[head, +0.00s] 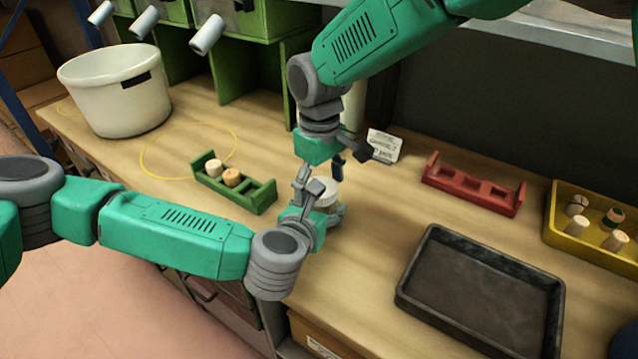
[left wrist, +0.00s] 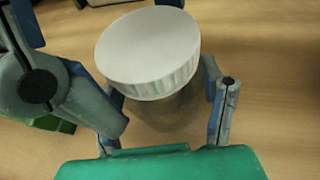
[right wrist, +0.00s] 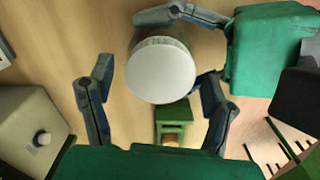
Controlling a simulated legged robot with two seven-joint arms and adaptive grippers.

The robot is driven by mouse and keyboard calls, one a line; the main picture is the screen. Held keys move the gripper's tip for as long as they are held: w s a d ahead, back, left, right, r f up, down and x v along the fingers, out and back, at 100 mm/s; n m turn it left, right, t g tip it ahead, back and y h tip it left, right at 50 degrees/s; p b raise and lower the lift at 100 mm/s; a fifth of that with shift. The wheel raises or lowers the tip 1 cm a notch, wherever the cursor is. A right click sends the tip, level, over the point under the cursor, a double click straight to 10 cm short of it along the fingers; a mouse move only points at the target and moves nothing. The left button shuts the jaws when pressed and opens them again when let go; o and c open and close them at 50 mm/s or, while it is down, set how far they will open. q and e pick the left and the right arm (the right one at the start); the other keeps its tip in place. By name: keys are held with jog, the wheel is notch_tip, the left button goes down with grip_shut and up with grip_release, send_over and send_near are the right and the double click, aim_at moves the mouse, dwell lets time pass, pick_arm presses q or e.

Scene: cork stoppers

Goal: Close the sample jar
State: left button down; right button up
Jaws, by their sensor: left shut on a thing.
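The sample jar has a round white lid (head: 326,190) with a ridged rim on its top; the lid also shows in the left wrist view (left wrist: 148,50) and the right wrist view (right wrist: 161,69). The jar's body (left wrist: 175,108) is mostly hidden under the lid. I cannot tell how tightly the lid sits. My left gripper (head: 322,212) is shut around the jar's body, low over the bench. My right gripper (head: 318,170) points down just above the lid. Its fingers are spread, one on each side of the lid, and it holds nothing.
A green rack (head: 262,197) with two corks stands left of the jar. An empty red rack (head: 472,184), a dark tray (head: 480,292) and a yellow tray (head: 552,220) with several stoppers lie to the right. A white bucket (head: 118,100) and a label card (head: 384,146) stand farther back.

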jog(key=shift+r, duration=2.25)
jog(key=shift+c, duration=0.3)
jog(key=shift+d+r+n, duration=0.1)
jog(key=shift+r+n, duration=1)
jog(key=shift+r, duration=0.65)
jog(key=shift+f, duration=4.05)
